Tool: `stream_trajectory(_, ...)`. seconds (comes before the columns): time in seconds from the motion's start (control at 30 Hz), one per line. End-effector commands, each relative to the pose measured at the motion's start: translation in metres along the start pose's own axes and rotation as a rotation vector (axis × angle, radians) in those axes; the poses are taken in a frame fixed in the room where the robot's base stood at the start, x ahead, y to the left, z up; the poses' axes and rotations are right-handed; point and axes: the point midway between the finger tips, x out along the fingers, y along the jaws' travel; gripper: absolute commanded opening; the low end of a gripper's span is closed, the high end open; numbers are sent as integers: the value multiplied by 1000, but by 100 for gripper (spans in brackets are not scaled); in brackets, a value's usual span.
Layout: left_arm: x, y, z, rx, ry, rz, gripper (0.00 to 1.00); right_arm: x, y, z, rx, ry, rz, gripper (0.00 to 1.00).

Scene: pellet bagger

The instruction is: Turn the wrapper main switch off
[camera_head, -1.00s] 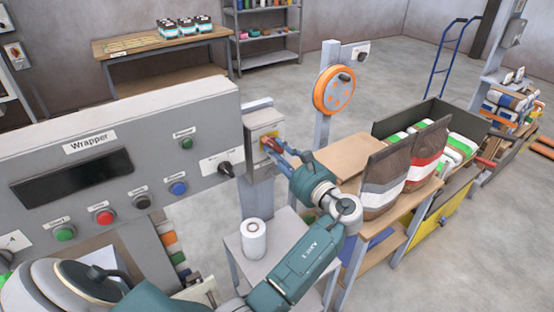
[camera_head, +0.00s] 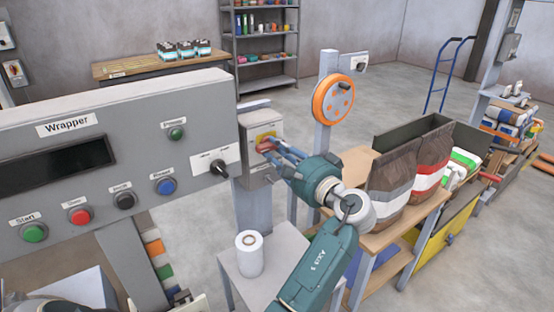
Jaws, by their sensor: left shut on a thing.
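The wrapper main switch (camera_head: 264,146) is a red handle on a yellow plate, on a grey box (camera_head: 252,125) at the right end of the Wrapper panel (camera_head: 110,150). My left gripper (camera_head: 271,149) is at the front of this box, with its fingers shut on the red switch handle. The fingers partly cover the handle, so its exact angle is hard to tell. My right gripper is not in view.
The panel carries green, red, black and blue buttons and a black selector knob (camera_head: 219,168). A white roll (camera_head: 250,253) stands on a small table below the box. An orange wheel (camera_head: 333,100) on a post and large bags (camera_head: 392,186) stand to the right.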

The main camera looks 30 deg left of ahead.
Motion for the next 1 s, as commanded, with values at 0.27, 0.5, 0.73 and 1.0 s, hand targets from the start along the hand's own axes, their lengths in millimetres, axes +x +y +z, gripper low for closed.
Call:
stream_trajectory(0.27, 1, -4, 0, -58, 1, -7, 0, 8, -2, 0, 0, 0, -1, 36)
stream_trajectory(0.5, 1, -5, 0, -64, 1, -8, 0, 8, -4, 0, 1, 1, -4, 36)
stream_trajectory(0.73, 1, -5, 0, -64, 2, -9, 36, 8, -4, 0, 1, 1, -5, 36)
stream_trajectory(1.0, 0, -3, -1, -61, 1, -5, 44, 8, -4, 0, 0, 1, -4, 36)
